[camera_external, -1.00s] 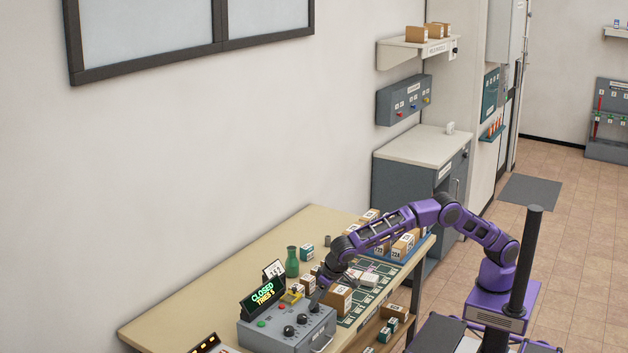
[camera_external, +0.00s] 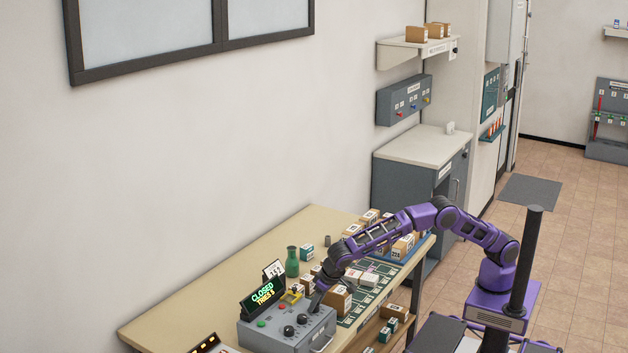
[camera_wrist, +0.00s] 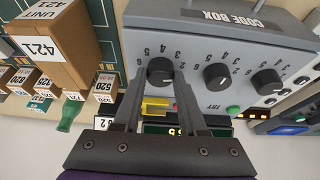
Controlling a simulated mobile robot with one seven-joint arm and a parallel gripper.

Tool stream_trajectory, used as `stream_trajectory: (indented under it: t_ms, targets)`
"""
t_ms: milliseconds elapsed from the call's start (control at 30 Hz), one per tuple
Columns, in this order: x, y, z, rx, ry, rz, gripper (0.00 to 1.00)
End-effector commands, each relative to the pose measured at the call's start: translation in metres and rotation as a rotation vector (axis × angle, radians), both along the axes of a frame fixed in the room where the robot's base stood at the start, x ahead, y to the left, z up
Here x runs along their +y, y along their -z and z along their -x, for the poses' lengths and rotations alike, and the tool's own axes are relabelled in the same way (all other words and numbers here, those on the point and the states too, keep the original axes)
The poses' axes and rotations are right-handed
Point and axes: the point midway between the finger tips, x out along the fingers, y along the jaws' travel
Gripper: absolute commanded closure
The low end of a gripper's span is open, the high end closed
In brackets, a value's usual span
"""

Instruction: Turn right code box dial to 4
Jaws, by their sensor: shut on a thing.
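The grey code box (camera_external: 285,335) sits at the near end of the table, with a row of black dials on its face. In the wrist view it appears upside down, and its right dial (camera_wrist: 160,70) is leftmost. My gripper (camera_wrist: 160,78) has its two fingers on either side of this dial, shut on it. Numbers such as 3, 4, 5 and 6 ring the dial; its exact pointer setting is too small to tell. The middle dial (camera_wrist: 217,76) and the left dial (camera_wrist: 266,82) are free. In the external view my gripper (camera_external: 316,301) hides the right dial.
A display (camera_external: 262,295) reads "CLOSED TRIES 5" behind the box. A green button (camera_wrist: 233,110) is by the dials. A carton (camera_wrist: 57,42) marked 421 stands close beside the box. A green bottle (camera_external: 292,262) and small boxes stand behind.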

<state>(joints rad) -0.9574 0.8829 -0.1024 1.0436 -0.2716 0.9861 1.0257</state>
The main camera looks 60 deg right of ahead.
Motion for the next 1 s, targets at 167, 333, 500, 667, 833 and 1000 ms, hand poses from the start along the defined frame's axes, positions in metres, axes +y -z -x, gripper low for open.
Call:
stream_trajectory:
  t_ms: [167,333,500,667,833,1000]
  targets:
    - [0.0001,-0.0002,0.0001,0.000,-0.005,-0.001,1.00]
    - [-0.0004,0.0000,-0.0002,0.000,-0.042,-0.001,1.00]
    - [-0.0014,0.0004,-0.0007,0.000,-0.131,-0.002,1.00]
    - [-0.0025,-0.0001,-0.0014,-0.001,-0.259,-0.003,1.00]
    - [-0.0040,-0.0010,-0.0021,-0.001,-0.419,-0.002,1.00]
    - [-0.0049,-0.0017,-0.0030,-0.001,-0.579,-0.003,1.00]
